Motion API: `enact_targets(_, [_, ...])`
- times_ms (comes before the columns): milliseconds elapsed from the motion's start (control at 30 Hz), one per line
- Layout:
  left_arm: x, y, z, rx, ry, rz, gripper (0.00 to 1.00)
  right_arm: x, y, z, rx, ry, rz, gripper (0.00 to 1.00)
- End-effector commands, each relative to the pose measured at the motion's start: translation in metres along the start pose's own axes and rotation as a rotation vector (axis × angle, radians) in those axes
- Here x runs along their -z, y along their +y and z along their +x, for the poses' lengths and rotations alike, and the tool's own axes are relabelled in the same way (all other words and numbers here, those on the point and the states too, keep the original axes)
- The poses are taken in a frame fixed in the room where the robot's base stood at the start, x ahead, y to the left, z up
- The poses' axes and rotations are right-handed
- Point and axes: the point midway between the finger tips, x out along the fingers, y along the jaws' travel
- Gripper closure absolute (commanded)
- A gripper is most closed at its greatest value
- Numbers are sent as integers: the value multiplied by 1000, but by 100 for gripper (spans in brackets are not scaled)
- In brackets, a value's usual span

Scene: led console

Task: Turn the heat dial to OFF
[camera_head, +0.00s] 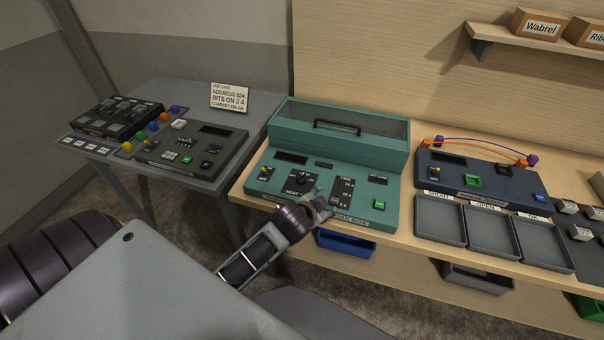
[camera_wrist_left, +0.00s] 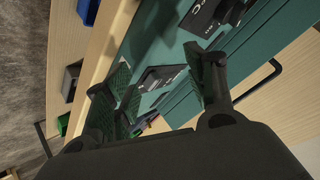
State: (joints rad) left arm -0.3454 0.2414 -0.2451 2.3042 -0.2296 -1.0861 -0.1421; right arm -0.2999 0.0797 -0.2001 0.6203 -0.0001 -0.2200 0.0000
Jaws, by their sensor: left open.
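The heat dial (camera_head: 300,180) is a black knob on a black plate marked HEAT, at the front left of the teal console (camera_head: 380,183). Its pointer is too small to read surely. My left gripper (camera_head: 317,204) is just in front and right of the dial, over the console's front part, apart from the knob and holding nothing. In the left wrist view its two fingers are spread (camera_wrist_left: 163,68). A black plate with white letters (camera_wrist_left: 203,16) shows beyond the right finger; I cannot tell how the knob is set. My right gripper is not in view.
A black slider plate (camera_head: 342,192) and a green button (camera_head: 379,204) lie right of the dial. A small yellow-tipped switch (camera_head: 265,172) is at its left. The console's lid (camera_head: 340,135) with a black handle rises behind. Grey trays (camera_head: 440,219) stand to the right.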

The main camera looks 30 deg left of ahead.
Motion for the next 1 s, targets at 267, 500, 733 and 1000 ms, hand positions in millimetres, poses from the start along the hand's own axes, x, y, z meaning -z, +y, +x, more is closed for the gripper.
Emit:
enact_targets(267, [77,-27,1,135,237,197,45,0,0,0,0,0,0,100])
enact_targets(500, [155,-42,-14,282,480,424,45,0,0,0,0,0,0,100])
enact_targets(733, [225,-42,-42,431,718,673,45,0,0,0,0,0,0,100])
enact_targets(1000, [285,-21,-82,601,980,989,45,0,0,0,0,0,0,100])
